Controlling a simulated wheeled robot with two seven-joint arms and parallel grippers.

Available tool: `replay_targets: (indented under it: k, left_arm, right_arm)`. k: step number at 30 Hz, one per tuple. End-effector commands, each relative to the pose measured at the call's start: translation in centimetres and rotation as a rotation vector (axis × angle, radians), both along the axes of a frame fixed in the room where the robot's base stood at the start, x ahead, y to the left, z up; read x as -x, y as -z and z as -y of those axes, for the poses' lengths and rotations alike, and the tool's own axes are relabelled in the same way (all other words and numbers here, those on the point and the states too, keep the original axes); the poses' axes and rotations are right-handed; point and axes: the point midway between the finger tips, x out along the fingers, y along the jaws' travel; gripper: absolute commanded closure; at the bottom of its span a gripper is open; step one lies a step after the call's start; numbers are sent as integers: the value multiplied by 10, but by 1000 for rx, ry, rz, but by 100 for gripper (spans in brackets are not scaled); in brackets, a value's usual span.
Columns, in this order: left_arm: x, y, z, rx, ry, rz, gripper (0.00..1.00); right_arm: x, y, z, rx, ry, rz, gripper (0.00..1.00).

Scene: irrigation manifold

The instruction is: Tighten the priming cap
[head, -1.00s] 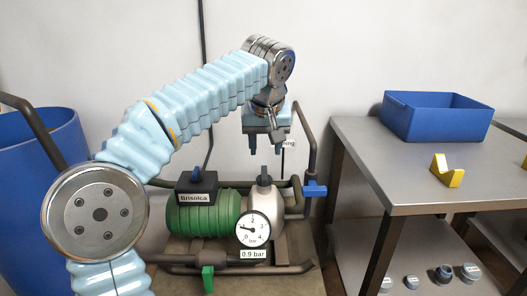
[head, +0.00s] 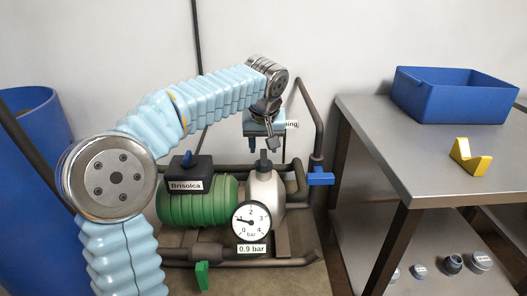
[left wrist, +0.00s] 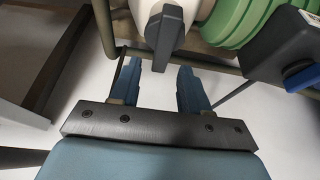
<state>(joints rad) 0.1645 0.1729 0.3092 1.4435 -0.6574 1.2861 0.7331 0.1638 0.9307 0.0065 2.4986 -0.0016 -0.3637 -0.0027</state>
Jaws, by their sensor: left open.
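The priming cap (head: 264,157) is a dark cap with an upright wing handle on top of the pale pump housing (head: 265,188). In the left wrist view the cap's wing (left wrist: 164,32) shows just beyond the fingertips, roughly in line with the gap between them. My left gripper (head: 265,146) points down from above, open and empty, its fingertips close above the cap. In the left wrist view its two blue fingers (left wrist: 159,68) are apart with nothing between them. I cannot tell whether they touch the cap. My right gripper is in neither view.
A green motor (head: 198,205) with a black switch box (head: 190,174) stands left of the housing. A gauge (head: 251,220) reading 0.9 bar is in front. Pipes with a blue valve handle (head: 321,178) rise at right. A steel bench (head: 400,150) carries a blue bin (head: 455,97) and yellow block (head: 469,158).

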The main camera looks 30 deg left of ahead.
Motion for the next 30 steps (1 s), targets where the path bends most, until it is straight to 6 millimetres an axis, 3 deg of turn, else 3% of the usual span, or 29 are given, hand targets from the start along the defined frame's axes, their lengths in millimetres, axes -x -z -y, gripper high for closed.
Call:
replay_targets:
  k: [6,14,23,30]
  left_arm:
    - [-6,18,-4,0,1,-1,54]
    - [-7,19,-4,1,0,0,54]
    - [-7,18,-4,1,0,0,97]
    - [-7,18,-4,0,5,0,100]
  right_arm:
    - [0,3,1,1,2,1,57]
    - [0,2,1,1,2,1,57]
    - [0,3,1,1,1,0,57]
    - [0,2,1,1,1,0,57]
